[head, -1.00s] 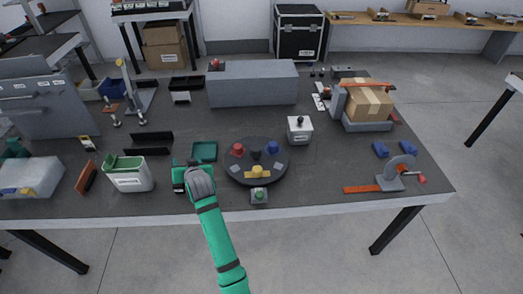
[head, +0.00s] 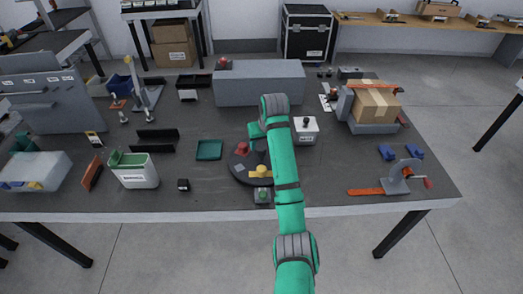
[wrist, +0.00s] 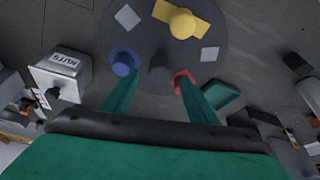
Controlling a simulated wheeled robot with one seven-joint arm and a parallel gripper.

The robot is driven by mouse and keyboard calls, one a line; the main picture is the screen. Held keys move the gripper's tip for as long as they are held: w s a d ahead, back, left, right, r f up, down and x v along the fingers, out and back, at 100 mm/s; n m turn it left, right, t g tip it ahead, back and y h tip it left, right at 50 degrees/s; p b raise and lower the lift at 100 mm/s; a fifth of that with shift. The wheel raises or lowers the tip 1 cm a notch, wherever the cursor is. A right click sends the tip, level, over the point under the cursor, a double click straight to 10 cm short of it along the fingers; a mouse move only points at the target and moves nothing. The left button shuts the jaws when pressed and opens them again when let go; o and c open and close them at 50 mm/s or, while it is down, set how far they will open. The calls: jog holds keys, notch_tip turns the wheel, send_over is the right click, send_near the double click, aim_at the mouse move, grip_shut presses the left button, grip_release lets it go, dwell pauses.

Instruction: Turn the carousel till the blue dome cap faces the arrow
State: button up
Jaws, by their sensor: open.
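The carousel (head: 238,174) is a dark round disc near the table's front edge, partly hidden by my arm; it also shows in the wrist view (wrist: 150,38). The yellow cap (head: 262,171) is at its front, the red cap (head: 242,148) at its back left. The blue dome cap (wrist: 123,62) shows only in the wrist view; my arm hides it in the head view. Contact is unclear. I cannot make out an arrow.
A small block with a green top (head: 262,196) stands in front of the carousel. A white box (head: 306,131) is close on the right, a green tray (head: 210,150) on the left. A long grey block (head: 258,83) stands behind.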

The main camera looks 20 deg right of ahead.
aim_at(262, 148)
jog(key=x, duration=0.7)
jog(key=shift+c, duration=0.3)
grip_shut()
jog(key=shift+d, duration=0.1)
